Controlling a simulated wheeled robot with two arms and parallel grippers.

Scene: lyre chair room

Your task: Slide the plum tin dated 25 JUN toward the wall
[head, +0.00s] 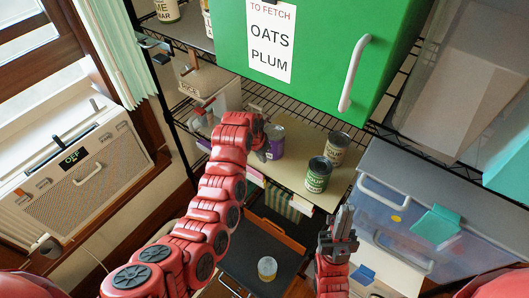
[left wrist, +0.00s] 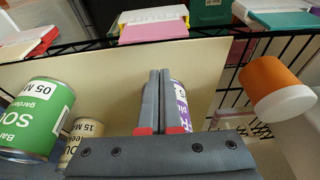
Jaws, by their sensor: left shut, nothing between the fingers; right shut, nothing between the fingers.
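The purple plum tin (head: 276,143) stands on the beige board of the wire shelf in the head view. My left gripper (head: 262,151) is shut and empty, right beside the tin's left side there. In the left wrist view the shut fingers (left wrist: 161,100) cover much of the purple tin (left wrist: 181,100). Only part of its label shows, with a "5"; the full date is hidden. I cannot tell whether fingers and tin touch. My right gripper (head: 342,218) is shut and empty, low in front of the shelf.
A green tin (head: 317,176) and a beige tin (head: 337,146) stand right of the purple tin. The green box (head: 320,40) with the "TO FETCH OATS PLUM" note (head: 270,42) is above. An orange and white container (left wrist: 276,88) stands at the right in the left wrist view.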

